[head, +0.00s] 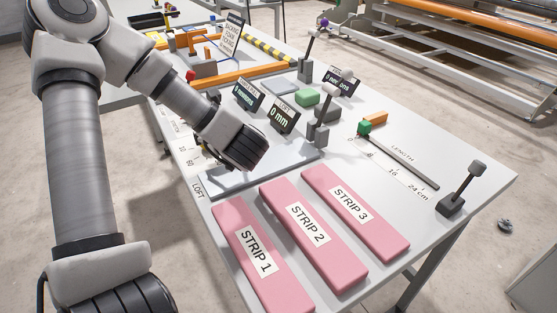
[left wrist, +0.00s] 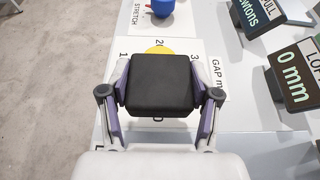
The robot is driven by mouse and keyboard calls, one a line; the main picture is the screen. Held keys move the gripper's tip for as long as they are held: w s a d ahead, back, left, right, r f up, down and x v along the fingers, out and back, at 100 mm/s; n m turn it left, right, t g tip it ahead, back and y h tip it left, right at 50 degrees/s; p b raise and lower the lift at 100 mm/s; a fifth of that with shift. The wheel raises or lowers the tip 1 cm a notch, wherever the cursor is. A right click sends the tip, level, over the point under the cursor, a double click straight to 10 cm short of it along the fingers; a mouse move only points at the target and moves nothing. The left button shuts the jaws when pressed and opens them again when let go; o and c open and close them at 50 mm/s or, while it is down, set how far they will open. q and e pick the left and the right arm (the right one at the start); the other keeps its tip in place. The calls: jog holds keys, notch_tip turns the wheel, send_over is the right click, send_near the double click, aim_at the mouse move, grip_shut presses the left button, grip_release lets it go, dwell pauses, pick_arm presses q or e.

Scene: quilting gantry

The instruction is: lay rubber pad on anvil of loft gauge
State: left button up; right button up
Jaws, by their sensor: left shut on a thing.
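My left gripper (left wrist: 160,85) is shut on a black square rubber pad (left wrist: 160,85), its purple fingers against the pad's left and right sides. The pad is above a white card (left wrist: 213,75) marked "GAP m", with a yellow round patch (left wrist: 160,47) partly hidden behind it. In the head view my left wrist hides most of the gripper, and the pad cannot be made out. The loft gauge's display (head: 283,117) reads "LOFT 0 mm". My right gripper is out of view.
Pink strips 1 (head: 257,262), 2 (head: 313,236) and 3 (head: 357,215) lie at the table's front. A blue thing (left wrist: 162,8) sits beyond the pad.

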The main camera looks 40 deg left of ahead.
pick_arm(q)
jog(key=shift+w+d+f, duration=0.15)
jog(key=p, duration=0.3)
send_over(280, 156)
jog(key=shift+s+a+f, duration=0.35)
jog(key=shift+f, duration=0.05)
jog(key=f, duration=0.4)
jog(key=shift+w+d, duration=0.3)
jog(key=shift+d, duration=0.05)
jog(key=shift+w, duration=0.1)
jog(key=shift+f, duration=0.15)
jog(key=o, duration=1.2)
